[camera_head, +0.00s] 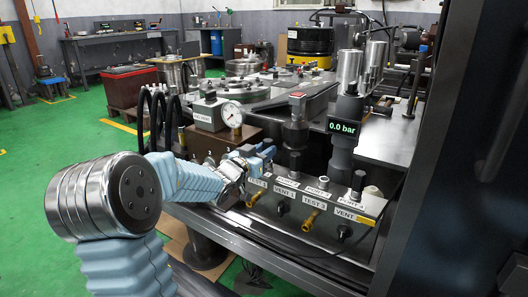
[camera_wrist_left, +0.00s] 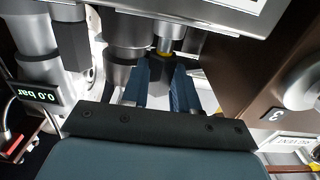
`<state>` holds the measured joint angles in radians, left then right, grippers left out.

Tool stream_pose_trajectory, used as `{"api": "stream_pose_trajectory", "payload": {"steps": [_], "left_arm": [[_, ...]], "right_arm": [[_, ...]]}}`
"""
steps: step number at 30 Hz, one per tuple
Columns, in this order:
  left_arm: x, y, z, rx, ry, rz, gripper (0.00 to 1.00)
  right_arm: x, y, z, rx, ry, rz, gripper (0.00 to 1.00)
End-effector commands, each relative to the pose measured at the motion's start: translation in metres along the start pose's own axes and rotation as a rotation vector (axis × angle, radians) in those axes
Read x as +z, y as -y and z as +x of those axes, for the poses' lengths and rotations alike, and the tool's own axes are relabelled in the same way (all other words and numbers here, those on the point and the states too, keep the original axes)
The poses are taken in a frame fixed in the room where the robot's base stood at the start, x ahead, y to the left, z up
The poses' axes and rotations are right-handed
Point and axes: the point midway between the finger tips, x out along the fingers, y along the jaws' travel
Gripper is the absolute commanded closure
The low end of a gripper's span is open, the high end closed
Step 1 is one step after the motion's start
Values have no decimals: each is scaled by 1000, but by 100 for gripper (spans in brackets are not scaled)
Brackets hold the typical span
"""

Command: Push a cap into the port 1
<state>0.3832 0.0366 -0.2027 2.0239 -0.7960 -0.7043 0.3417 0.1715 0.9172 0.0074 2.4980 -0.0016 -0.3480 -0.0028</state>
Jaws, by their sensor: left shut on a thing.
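Port 1 cannot be made out behind the gripper. Other ports along the block carry dark fittings, one at the right end (camera_head: 357,182). My right gripper is not in view.
A gauge (camera_head: 232,114) stands behind the gripper. A red-topped fitting (camera_head: 296,120) and a post with a 0.0 bar display (camera_head: 343,128) rise close behind the block. A dark frame stands at the right.

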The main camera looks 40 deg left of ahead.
Motion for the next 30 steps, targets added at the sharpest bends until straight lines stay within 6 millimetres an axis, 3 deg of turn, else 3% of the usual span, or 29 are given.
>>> {"api": "stream_pose_trajectory", "payload": {"steps": [18, 30], "left_arm": [[16, 0, 0, 0, 0, 0, 100], [16, 0, 0, 0, 0, 0, 100]], "right_arm": [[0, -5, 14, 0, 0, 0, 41], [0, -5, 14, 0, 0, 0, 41]]}}
